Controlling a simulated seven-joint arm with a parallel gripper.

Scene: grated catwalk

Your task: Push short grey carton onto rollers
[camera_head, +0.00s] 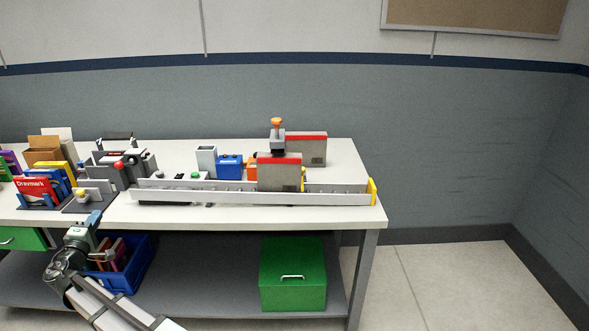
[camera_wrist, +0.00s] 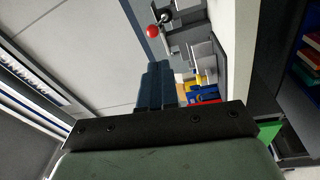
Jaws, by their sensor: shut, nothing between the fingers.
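A grey carton with a red top band (camera_head: 279,176) stands upright at the conveyor, right of its middle. A second, similar grey carton (camera_head: 313,151) stands behind it on the bench. I cannot tell which is the short one. The roller conveyor (camera_head: 220,196) runs along the bench front between pale rails; its rollers are mostly hidden by the front rail. My gripper (camera_head: 95,217) is at the bench's front edge, far left of both cartons. Its blue fingers are together and empty in the wrist view (camera_wrist: 156,85), where neither carton shows.
A yellow end stop (camera_head: 372,192) closes the conveyor's right end. An orange-topped grey device (camera_head: 277,136) stands by the cartons. A blue box (camera_head: 230,167) is left of them. A red-knobbed fixture (camera_head: 118,168) and several small boxes crowd the left. A green box (camera_head: 293,274) sits below.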

